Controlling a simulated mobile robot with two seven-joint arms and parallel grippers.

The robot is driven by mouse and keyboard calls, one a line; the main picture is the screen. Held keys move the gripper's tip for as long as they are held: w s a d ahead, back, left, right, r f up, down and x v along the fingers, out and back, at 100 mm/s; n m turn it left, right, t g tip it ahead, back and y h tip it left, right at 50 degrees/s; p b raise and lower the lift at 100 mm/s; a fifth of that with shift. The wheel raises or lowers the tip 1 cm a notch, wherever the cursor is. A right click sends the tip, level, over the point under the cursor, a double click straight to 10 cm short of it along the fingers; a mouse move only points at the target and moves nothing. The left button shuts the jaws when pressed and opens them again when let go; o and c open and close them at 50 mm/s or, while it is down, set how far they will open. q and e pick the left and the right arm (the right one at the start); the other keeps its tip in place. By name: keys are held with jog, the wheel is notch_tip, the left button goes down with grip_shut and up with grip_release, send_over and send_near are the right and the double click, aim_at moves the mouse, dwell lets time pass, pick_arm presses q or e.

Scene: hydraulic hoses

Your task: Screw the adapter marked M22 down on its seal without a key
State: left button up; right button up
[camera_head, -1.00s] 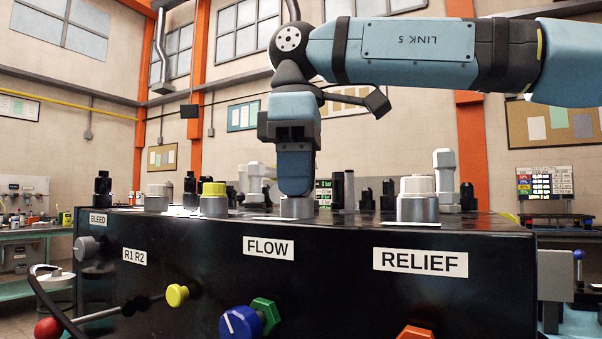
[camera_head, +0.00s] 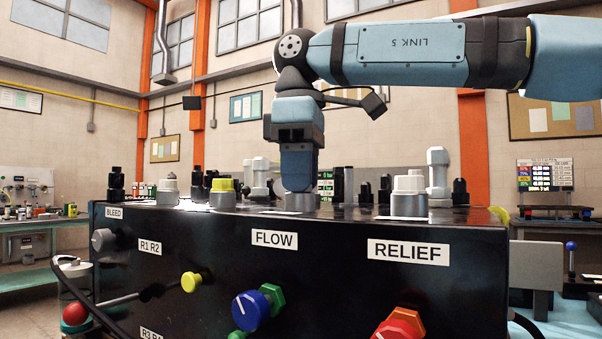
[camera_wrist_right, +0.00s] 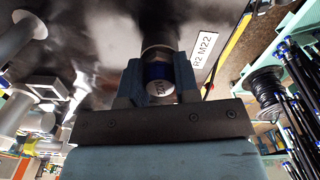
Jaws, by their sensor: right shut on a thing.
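My right gripper (camera_head: 299,190) points straight down onto a silver round fitting (camera_head: 298,203) on top of the black block. My left gripper is not in view.
The black block (camera_head: 330,262) carries FLOW and RELIEF labels, and a blue knob (camera_head: 248,312) and red knob (camera_head: 401,325) on its front. A yellow-topped fitting (camera_head: 222,190) stands left of my gripper, a white-capped one (camera_head: 409,196) right. Several black fittings stand close around.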

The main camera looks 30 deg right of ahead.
jog(key=o, duration=1)
jog(key=shift+o, duration=0.2)
pick_arm(q)
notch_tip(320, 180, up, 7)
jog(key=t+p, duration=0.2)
jog(key=p, duration=0.3)
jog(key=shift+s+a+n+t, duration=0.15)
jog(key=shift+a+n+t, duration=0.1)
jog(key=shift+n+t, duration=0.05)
pick_arm(e)
notch_tip(320, 180, up, 14)
